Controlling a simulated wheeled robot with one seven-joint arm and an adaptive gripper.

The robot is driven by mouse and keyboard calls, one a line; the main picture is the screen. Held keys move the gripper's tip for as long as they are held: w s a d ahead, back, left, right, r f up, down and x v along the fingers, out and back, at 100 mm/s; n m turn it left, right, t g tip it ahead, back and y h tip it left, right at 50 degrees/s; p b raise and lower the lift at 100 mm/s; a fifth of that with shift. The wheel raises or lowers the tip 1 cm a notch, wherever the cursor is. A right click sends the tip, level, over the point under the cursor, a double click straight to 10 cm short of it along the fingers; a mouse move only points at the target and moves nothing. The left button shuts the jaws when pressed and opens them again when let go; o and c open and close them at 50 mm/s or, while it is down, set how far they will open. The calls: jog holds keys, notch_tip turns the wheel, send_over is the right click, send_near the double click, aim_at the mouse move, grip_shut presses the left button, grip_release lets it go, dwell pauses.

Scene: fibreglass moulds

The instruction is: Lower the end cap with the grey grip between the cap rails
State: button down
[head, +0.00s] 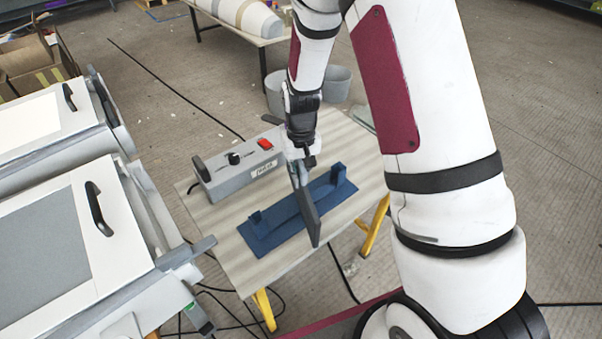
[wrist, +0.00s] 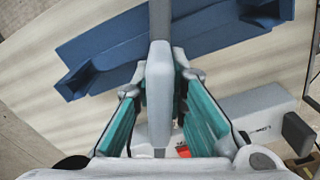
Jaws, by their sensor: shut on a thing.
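The end cap (head: 310,212) is a flat dark grey plate hanging edge-on below my gripper (head: 298,160), in front of the middle of the blue fixture in the head view. My gripper is shut on its grey grip, a pale rounded block (wrist: 159,95) between the teal finger pads in the wrist view (wrist: 160,80). The blue fixture with the cap rails (head: 282,222) lies on the table, with a raised blue piece at each end. In the wrist view the fixture (wrist: 105,45) runs across the top, crossed by the cap's narrow grey edge. Contact between cap and fixture cannot be told.
A grey control box (head: 240,170) with a black knob and red switch sits behind the fixture on the wood-topped table (head: 210,222). White machines with black handles (head: 97,208) stand at the left. Grey bins (head: 336,83) stand behind the table. Cables lie on the floor.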

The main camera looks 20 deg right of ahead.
jog(key=c, duration=1.6)
grip_release()
jog(key=shift+f, duration=0.15)
notch_tip(320, 180, up, 12)
jog(key=shift+r, duration=0.15)
jog(key=s+r+t, duration=0.2)
jog(key=s+r, duration=1)
jog(key=r, duration=0.3)
jog(key=s+r+n+t, duration=0.1)
jog(key=s+r+t, duration=0.1)
jog(key=s, duration=1.1)
jog(key=shift+d+r, duration=0.2)
jog(key=shift+r, duration=0.4)
jog(key=shift+s, duration=0.1)
